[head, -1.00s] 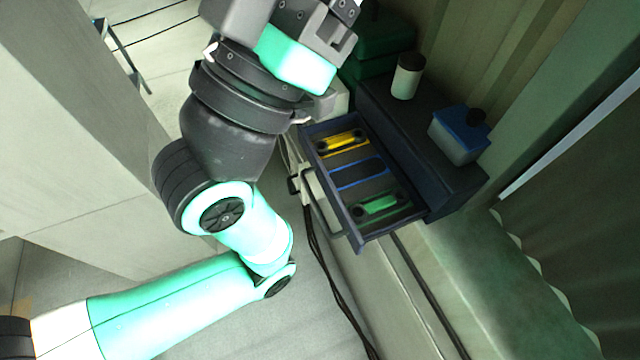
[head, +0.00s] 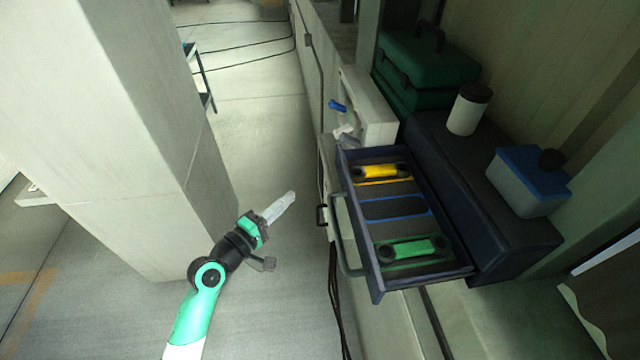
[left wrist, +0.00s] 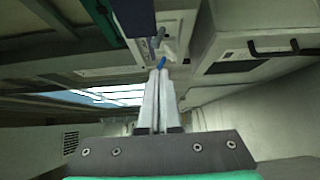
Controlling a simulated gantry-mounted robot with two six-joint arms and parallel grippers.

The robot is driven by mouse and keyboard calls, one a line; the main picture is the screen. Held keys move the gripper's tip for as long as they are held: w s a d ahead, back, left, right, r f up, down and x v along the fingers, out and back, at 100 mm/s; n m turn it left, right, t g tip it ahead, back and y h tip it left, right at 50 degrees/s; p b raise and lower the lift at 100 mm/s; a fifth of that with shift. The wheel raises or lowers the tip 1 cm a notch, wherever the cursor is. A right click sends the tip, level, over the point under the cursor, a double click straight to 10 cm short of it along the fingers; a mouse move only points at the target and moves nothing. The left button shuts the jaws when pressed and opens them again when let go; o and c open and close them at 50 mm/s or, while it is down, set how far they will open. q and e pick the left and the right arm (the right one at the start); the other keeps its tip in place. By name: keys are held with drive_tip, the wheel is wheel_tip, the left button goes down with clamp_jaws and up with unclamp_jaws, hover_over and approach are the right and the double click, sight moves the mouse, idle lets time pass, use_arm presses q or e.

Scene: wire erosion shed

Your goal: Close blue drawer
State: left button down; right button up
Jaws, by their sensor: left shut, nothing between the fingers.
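The blue drawer (head: 432,284) stands pulled open from a dark blue cabinet (head: 484,215) in the head view. Inside it lie a yellow tool (head: 381,171) and a green tool (head: 411,248), with an empty blue-outlined slot between them. A grey bar handle (head: 345,240) runs along its front. My left gripper (head: 290,197) is shut and empty, left of the drawer front and apart from it. In the left wrist view my shut fingers (left wrist: 155,100) point towards a small blue-tipped item. My right gripper is not in view.
A white jar (head: 467,112) and a blue-lidded tub (head: 527,183) stand on the cabinet top. Green cases (head: 425,65) are stacked behind. A pale pillar (head: 130,150) stands at the left. Dark cables hang below the drawer. Floor between pillar and cabinet is clear.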

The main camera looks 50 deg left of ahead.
use_arm(q)
drive_tip(key=d+p+x, duration=0.1)
drive_tip(key=d+x, duration=0.1)
drive_tip(key=x, duration=1.1)
drive_tip(key=shift+w, duration=0.25)
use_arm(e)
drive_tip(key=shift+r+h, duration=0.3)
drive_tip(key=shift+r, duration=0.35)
use_arm(q)
drive_tip(key=shift+r+p, duration=0.15)
drive_tip(key=shift+p, duration=0.15)
